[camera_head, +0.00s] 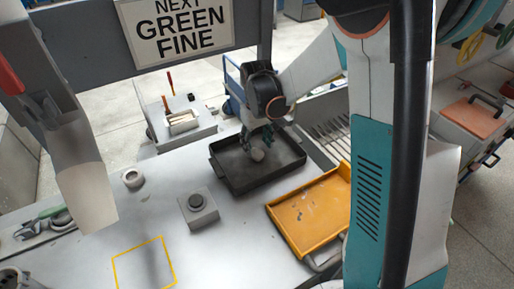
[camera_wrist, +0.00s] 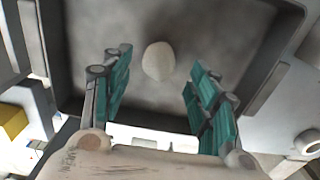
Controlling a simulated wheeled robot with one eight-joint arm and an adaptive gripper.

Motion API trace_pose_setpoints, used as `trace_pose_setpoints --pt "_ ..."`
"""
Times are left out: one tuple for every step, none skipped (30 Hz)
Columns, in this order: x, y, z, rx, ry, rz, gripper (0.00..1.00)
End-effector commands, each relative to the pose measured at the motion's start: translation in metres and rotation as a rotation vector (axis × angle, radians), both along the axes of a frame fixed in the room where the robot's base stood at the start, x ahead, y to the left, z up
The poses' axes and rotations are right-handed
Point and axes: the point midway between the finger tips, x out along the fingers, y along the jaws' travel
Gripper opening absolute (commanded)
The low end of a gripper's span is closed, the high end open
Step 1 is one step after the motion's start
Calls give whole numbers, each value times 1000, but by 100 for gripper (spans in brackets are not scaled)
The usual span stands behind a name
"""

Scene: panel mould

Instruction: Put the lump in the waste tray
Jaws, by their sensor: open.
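A pale, rounded lump (camera_head: 257,155) shows over the floor of the dark, walled tray (camera_head: 229,188) and looks to rest in it. In the wrist view the lump (camera_wrist: 158,61) sits between the fingertips in the picture, with bare tray floor around it. My gripper (camera_head: 257,138) is over the dark tray, close above the lump, with its teal fingers apart on either side. In the wrist view the open fingers of my gripper (camera_wrist: 160,57) show a clear gap to the lump. No label shows which tray is the waste tray.
A shallow orange tray (camera_head: 309,214) stands right of the dark tray. A grey block with a round knob (camera_head: 197,207), a small ring (camera_head: 132,177) and a yellow outlined square (camera_head: 145,263) are on the pale table. A box with tools (camera_head: 181,124) stands behind. A sign (camera_head: 180,28) hangs above.

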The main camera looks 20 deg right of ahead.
Motion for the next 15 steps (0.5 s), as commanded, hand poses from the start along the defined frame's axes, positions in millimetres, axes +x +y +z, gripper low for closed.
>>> trace_pose_setpoints --pt "0 0 15 0 0 0 55" --pt "-1 0 21 0 0 0 55" --pt "0 0 30 0 0 0 55" --pt "0 0 35 0 0 0 55" --pt "0 0 41 0 0 0 55" --pt "0 0 48 0 0 0 55" --pt "0 0 53 0 0 0 55" --pt "0 0 57 0 0 0 55" --pt "0 0 63 0 0 0 55" --pt "0 0 66 0 0 0 55" --pt "0 0 69 0 0 0 55" --pt "0 0 73 0 0 0 55" --pt "0 0 75 0 0 0 55" --pt "0 0 76 0 0 0 55" --pt "-1 0 79 0 -2 0 55"
